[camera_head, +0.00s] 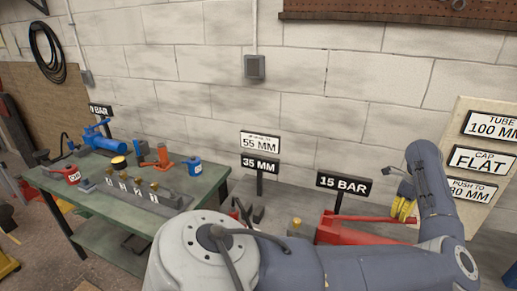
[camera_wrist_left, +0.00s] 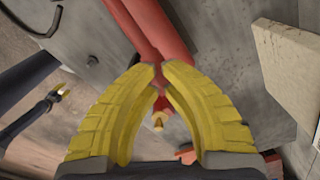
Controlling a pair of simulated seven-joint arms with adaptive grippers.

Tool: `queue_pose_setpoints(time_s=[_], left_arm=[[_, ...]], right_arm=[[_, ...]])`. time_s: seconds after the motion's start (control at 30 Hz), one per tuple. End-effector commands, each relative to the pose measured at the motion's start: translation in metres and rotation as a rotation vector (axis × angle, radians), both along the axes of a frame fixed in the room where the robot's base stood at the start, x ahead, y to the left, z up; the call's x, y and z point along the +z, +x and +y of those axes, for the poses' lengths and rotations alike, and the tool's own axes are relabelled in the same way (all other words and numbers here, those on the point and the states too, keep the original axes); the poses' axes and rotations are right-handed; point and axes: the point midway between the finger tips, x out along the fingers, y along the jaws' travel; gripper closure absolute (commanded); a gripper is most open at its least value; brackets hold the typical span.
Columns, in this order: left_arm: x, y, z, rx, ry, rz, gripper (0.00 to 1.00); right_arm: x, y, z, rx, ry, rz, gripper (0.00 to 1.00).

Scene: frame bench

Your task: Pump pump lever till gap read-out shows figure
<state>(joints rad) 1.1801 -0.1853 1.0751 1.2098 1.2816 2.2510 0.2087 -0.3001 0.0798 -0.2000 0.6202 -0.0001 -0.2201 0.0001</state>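The red pump (camera_head: 340,236) stands low on the right of the bench, its red lever (camera_head: 372,218) running right from it. My left gripper (camera_head: 403,208) has yellow fingers near the lever's right end; in the left wrist view the fingers (camera_wrist_left: 160,70) are close together around the red lever (camera_wrist_left: 150,25). They appear shut on it, though their contact is partly hidden. A black sign (camera_head: 260,166) reads 35 MM, below a white sign (camera_head: 260,144) reading 55 MM with a small illegible line. Another black sign (camera_head: 343,184) reads 15 BAR. My right gripper is not in view.
A board (camera_head: 475,120) at right carries signs TUBE 100 MM, CAP FLAT and one partly hidden by my arm. A block wall stands behind.

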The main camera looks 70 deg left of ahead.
Motion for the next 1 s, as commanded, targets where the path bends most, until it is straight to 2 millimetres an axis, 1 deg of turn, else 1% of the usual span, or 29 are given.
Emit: queue_pose_setpoints(time_s=[0.1,0.73,0.87,1.0], left_arm=[[-0.013,-0.001,0.000,0.000,0.001,0.003,1.00],[-0.071,-0.001,0.001,-0.001,0.002,0.005,1.00],[-0.066,0.000,0.001,0.000,0.002,0.002,1.00],[-0.053,0.000,0.000,0.001,0.000,-0.001,1.00]], right_arm=[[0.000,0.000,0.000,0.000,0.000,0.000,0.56],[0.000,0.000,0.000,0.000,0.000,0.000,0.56],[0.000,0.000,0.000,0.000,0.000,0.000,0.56],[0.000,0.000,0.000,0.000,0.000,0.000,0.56]])
